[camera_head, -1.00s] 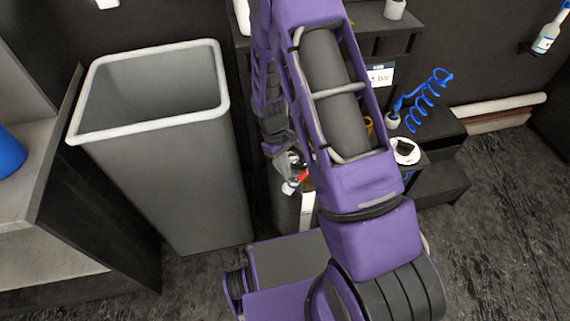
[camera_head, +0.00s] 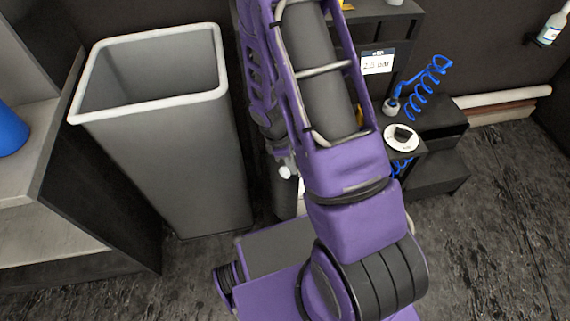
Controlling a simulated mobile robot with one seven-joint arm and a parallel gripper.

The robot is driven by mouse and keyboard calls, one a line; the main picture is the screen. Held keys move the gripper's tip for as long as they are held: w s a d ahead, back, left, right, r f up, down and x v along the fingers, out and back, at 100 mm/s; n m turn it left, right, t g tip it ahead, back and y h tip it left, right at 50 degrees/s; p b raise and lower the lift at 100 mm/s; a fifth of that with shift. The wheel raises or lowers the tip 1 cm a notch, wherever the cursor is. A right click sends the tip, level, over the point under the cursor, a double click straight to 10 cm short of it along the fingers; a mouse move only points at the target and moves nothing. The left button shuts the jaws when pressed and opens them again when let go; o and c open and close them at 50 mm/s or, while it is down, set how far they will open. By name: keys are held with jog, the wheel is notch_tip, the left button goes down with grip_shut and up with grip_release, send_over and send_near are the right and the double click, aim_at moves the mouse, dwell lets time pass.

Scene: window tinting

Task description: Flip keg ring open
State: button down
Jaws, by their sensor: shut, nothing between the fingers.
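A dark upright body (camera_head: 284,200) stands between the grey bin and my purple arm. It may be the keg, but my arm hides most of it. A small whitish part (camera_head: 286,171) shows at its top; I cannot tell what it is. I cannot make out the ring or how it lies. My arm reaches over this spot, and its far links bend down behind the near one. My gripper is hidden behind my arm, so its place relative to the ring does not show.
A tall grey bin (camera_head: 185,150) with a pale rim stands at left, beside a shelf (camera_head: 65,225). At right are a dark stepped stand (camera_head: 432,178), a "2.5 bar" sign (camera_head: 377,62), a blue coiled hose (camera_head: 428,85) and a white round item (camera_head: 401,138). Floor at right is clear.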

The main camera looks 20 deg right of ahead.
jog(key=shift+s+d, duration=0.1)
jog(key=shift+d, duration=0.05)
dwell(0.5)
jog(key=p+v, duration=0.4)
jog(key=v, duration=1.3)
jog(key=shift+r+n, duration=0.2)
jog(key=shift+n, duration=0.1)
